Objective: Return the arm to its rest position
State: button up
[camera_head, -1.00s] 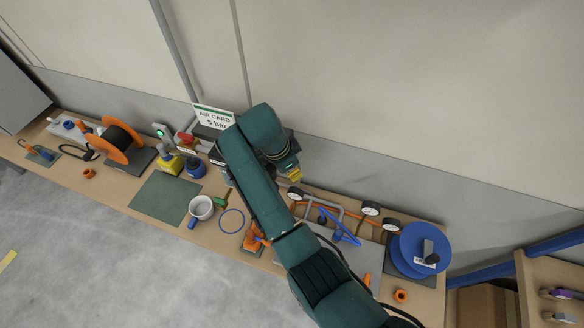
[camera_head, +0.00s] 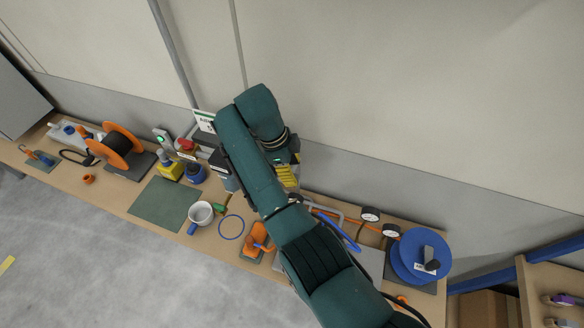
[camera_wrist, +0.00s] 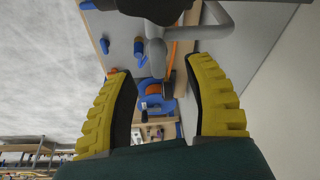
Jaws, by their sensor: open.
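My gripper (camera_wrist: 165,100) shows in the wrist view as two yellow ribbed fingers set wide apart, with nothing between them. Beyond the fingers are a grey pipe (camera_wrist: 156,52) and a blue part (camera_wrist: 155,98), both apart from the fingers as far as I can tell. In the head view my green arm rises from the lower right, bends over the bench and folds down at its top. The gripper's yellow fingers (camera_head: 288,176) show there near the wall side of the bench, above the pipework. The fingertips are partly hidden by the arm.
The bench (camera_head: 110,195) runs along the wall. My arm hides part of the bench.

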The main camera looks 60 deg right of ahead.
notch_tip(320, 180, up, 4)
jog(key=p, duration=0.3)
jog(key=shift+r, duration=0.15)
jog(key=shift+f, duration=0.2)
jog(key=w+n+t, duration=0.1)
jog(key=w, duration=0.1)
jog(key=w+a+r+n+t+h, duration=0.1)
jog(key=w, duration=0.1)
jog(key=w+n, duration=0.1)
jog(key=w, duration=0.1)
jog(key=shift+a+r+n+t+h, duration=0.3)
jog(key=shift+n+t, duration=0.1)
jog(key=w+a+r+n+t+h, duration=0.2)
jog(key=w+a+r+n+t, duration=1.05)
jog(key=r, duration=0.35)
jog(key=s+a+r+n+t+y, duration=0.1)
jog(key=s+a+r+n+t, duration=0.2)
jog(key=r, duration=0.4)
jog(key=s+a+r+n+t+y+p, duration=0.1)
jog(key=s+a+r+n+t+y, duration=0.1)
jog(key=s+a+r+n, duration=0.4)
jog(key=s+a+r+n+t+y, duration=0.1)
jog(key=s+a+r+n+t, duration=0.3)
jog(key=a+r, duration=0.4)
jog(key=shift+s+r+n+t, duration=0.2)
jog(key=shift+r+n+t, duration=0.4)
jog(key=shift+n, duration=0.55)
